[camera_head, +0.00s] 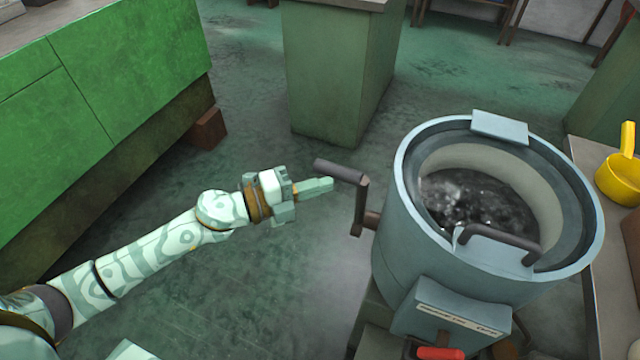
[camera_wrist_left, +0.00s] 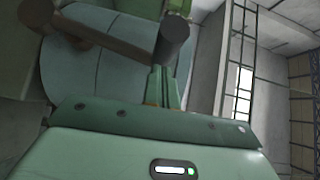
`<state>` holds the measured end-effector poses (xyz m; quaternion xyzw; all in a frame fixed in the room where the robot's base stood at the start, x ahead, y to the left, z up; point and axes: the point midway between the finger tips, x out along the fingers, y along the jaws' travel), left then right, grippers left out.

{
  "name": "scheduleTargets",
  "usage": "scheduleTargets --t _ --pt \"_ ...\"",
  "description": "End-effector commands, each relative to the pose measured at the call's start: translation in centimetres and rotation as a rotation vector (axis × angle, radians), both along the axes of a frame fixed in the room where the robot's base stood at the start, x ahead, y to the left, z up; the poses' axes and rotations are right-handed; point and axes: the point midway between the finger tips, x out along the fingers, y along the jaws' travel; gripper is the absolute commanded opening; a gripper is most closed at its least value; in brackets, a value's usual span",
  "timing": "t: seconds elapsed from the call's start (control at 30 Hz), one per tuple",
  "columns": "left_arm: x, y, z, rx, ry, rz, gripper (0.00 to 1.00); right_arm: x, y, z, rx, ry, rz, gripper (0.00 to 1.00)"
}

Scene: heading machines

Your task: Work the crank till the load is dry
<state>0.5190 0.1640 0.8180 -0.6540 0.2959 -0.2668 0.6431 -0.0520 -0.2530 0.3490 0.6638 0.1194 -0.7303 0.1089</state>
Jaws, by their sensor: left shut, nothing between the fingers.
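The drum machine (camera_head: 440,265) stands at the right in the head view, its round top open and a dark, shiny load (camera_head: 475,205) inside. A crank (camera_head: 360,205) sticks out of its left side, with a dark cylindrical handle (camera_head: 338,171) at the upper end pointing left. My left gripper (camera_head: 328,185) is shut and empty just left of the crank, its fingertips close below the handle. In the left wrist view the handle (camera_wrist_left: 173,38) shows just beyond the fingertips (camera_wrist_left: 163,75); I cannot tell whether they touch. My right gripper is not in view.
A red handle (camera_head: 440,353) sits low on the machine's front. A yellow pan (camera_head: 620,180) rests on the counter (camera_head: 610,240) at the right. Green cabinets (camera_head: 110,90) and a green block (camera_head: 340,75) stand behind. The floor (camera_head: 250,290) around my left arm is clear.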

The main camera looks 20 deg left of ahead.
Motion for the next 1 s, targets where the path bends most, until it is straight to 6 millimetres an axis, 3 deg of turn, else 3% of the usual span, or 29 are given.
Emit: scheduleTargets --t 0.43,0.67,1.0 --pt "0.6 0.0 0.1 0.0 -0.001 0.0 0.0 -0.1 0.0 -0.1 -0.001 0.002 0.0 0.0" --pt "2.5 -0.1 1.1 -0.002 -0.004 0.0 0.0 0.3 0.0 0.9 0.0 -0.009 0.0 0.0" --pt "2.4 -0.1 0.8 -0.001 -0.002 -0.001 0.0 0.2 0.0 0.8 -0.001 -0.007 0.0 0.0"
